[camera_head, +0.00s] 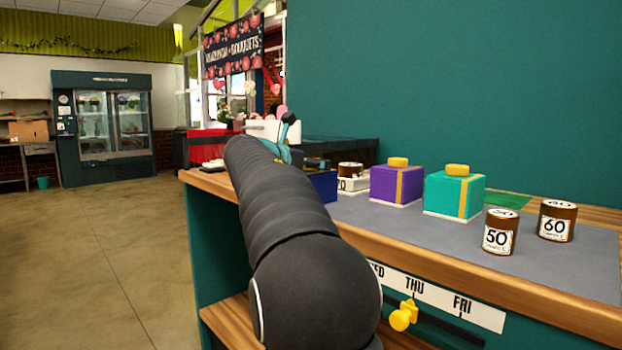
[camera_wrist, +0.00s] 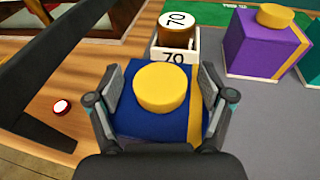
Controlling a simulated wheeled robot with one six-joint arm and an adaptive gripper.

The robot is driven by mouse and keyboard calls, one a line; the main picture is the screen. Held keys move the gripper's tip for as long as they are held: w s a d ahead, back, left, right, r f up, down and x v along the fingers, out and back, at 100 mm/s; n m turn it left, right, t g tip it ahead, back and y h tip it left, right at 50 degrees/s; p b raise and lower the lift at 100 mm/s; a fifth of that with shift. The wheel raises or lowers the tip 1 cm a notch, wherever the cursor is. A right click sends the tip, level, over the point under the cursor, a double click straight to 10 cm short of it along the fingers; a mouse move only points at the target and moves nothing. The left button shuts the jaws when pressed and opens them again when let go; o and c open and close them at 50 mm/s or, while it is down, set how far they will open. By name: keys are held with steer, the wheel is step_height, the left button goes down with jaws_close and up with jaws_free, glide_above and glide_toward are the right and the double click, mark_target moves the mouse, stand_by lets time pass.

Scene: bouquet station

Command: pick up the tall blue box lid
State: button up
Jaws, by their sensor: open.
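A blue box (camera_wrist: 135,124) with a gold stripe and a round yellow knob (camera_wrist: 161,87) on its lid stands below my gripper in the wrist view. The seam between lid and box cannot be made out from above. In the head view only part of the blue box (camera_head: 322,186) shows, behind my arm. My gripper (camera_wrist: 160,100) is open, with one finger on each side of the yellow knob and nothing held. I cannot tell whether the fingers touch the lid. In the head view my arm hides most of the gripper.
A brown "70" jar (camera_wrist: 176,31) in a white holder stands just behind the blue box. Purple (camera_head: 396,184) and teal (camera_head: 454,194) boxes and "50" (camera_head: 499,231) and "60" (camera_head: 557,220) jars stand to the right.

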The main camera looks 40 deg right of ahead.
steer(key=c, duration=1.3)
steer(key=shift+o, duration=0.2)
